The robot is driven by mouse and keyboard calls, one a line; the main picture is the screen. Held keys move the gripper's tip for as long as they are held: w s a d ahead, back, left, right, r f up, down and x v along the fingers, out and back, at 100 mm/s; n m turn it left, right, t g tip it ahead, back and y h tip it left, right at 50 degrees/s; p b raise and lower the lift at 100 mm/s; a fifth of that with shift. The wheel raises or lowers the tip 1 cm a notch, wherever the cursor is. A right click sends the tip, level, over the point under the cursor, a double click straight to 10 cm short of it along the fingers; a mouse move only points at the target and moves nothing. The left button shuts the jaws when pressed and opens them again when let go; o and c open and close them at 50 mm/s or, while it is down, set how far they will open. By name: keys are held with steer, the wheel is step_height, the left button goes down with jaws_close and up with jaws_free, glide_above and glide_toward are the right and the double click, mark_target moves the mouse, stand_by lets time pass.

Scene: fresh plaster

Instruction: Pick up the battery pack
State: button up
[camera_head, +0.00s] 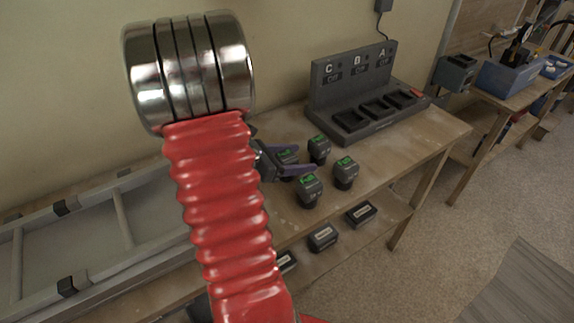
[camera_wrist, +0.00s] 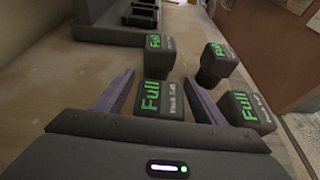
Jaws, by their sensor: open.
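Several dark grey battery packs with green "Full" labels stand upright on the wooden workbench (camera_head: 385,165). One battery pack (camera_wrist: 162,98) is between the two purple fingers of my open gripper (camera_wrist: 160,77); its lower part is hidden by the gripper body. In the head view my gripper (camera_head: 318,158) points right, and this pack (camera_head: 288,157) is partly hidden by a finger. Another pack (camera_wrist: 158,55) is just beyond it. Others stand to the right in the wrist view, one farther (camera_wrist: 217,64) and one nearer (camera_wrist: 247,112). Whether the fingers touch the pack cannot be told.
A dark charger station (camera_head: 350,123) marked C, B, A stands at the back of the bench; its displays read "Off". Dark boxes (camera_head: 323,237) lie on the lower shelf. A ladder (camera_head: 120,220) lies at left. Bare bench shows left of the packs in the wrist view.

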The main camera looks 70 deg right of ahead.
steer(key=shift+c, duration=0.6)
steer(key=c, duration=1.3)
